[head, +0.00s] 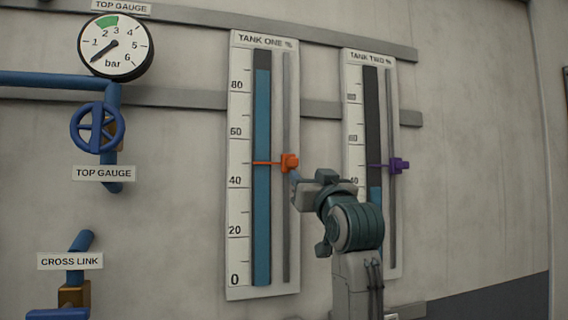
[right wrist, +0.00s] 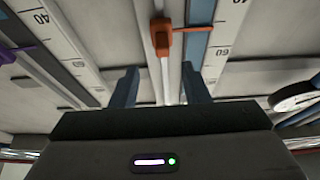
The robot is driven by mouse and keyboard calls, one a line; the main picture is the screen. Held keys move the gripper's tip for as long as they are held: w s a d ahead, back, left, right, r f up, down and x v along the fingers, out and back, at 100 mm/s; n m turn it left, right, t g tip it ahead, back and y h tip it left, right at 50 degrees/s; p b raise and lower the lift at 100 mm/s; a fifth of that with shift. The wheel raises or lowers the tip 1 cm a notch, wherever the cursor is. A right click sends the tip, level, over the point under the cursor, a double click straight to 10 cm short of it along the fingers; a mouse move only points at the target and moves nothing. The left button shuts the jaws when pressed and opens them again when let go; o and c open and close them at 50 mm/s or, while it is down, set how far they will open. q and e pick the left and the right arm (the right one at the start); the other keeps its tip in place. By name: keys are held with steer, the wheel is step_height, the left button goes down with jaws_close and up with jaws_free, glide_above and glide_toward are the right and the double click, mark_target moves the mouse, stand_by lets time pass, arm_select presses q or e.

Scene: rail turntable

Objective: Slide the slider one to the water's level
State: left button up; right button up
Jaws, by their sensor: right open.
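The orange slider one (head: 290,162) sits on the grey rail of the tank one board (head: 236,200), its pointer between 40 and 60. The blue water column (head: 262,110) of tank one reaches above 80, well above the pointer. My right gripper (head: 296,178) is just below and right of the orange slider. In the right wrist view the open fingers (right wrist: 160,84) straddle the rail line, and the orange slider (right wrist: 162,40) shows just beyond the fingertips, not gripped. My left gripper is not in view.
The tank two board (head: 354,75) stands to the right, with a purple slider (head: 398,166) near my right wrist. A round gauge (head: 116,46), a blue valve wheel (head: 97,128) and blue pipes are on the left wall. The rail above the orange slider is clear.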

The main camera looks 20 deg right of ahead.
mark_target(295, 163)
steer(key=p+x, duration=0.6)
steer(key=x, duration=0.4)
steer(key=shift+w+a+r+p, duration=0.1)
steer(key=shift+a+r+p, duration=0.05)
steer(key=shift+r+p, duration=0.15)
steer(key=shift+f, duration=0.1)
